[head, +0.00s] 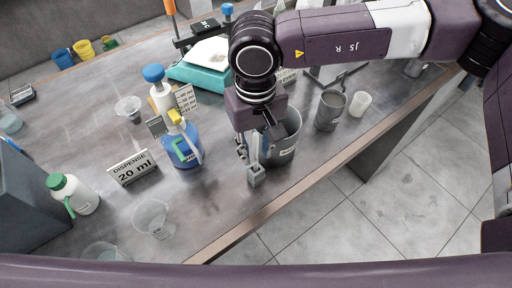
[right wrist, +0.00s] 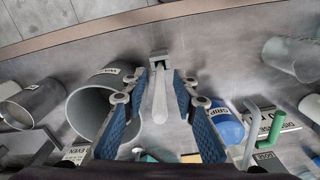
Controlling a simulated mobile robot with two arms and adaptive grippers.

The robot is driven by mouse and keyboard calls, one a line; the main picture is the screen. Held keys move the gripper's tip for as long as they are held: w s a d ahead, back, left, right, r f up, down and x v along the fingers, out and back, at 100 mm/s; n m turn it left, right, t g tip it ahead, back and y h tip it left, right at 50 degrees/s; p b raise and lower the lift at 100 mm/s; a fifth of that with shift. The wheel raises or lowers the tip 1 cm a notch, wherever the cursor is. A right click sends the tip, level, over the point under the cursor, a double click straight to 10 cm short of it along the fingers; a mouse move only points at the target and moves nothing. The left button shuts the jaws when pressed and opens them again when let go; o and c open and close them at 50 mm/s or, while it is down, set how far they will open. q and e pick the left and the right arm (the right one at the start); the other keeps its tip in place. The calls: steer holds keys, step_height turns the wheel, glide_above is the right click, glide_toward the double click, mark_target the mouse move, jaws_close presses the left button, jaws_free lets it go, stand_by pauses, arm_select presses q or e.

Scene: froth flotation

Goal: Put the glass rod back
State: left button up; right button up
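My right gripper (head: 252,156) points down over the bench, beside a grey beaker. In the right wrist view its two blue-padded fingers (right wrist: 160,88) are spread, with a gap on both sides of a pale rod (right wrist: 160,100), which looks like the glass rod. The rod lies between the fingers without visible contact. Its far end is at a small grey holder (right wrist: 158,58); I cannot tell whether it sits in it. The holder also shows in the head view (head: 256,176), just below the fingertips, near the bench's front edge. My left gripper is not in view.
The grey waste beaker (head: 286,148) stands close beside the right gripper. A blue bottle (head: 180,150) and a dispense sign (head: 132,167) stand to the left. A smaller grey beaker (head: 329,111) and a white cup (head: 360,104) stand right. Bare bench (head: 215,205) lies in front.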

steer(key=shift+r, duration=0.35)
step_height(320, 180, up, 12)
steer(key=shift+f+b, duration=0.15)
steer(key=shift+b, duration=0.95)
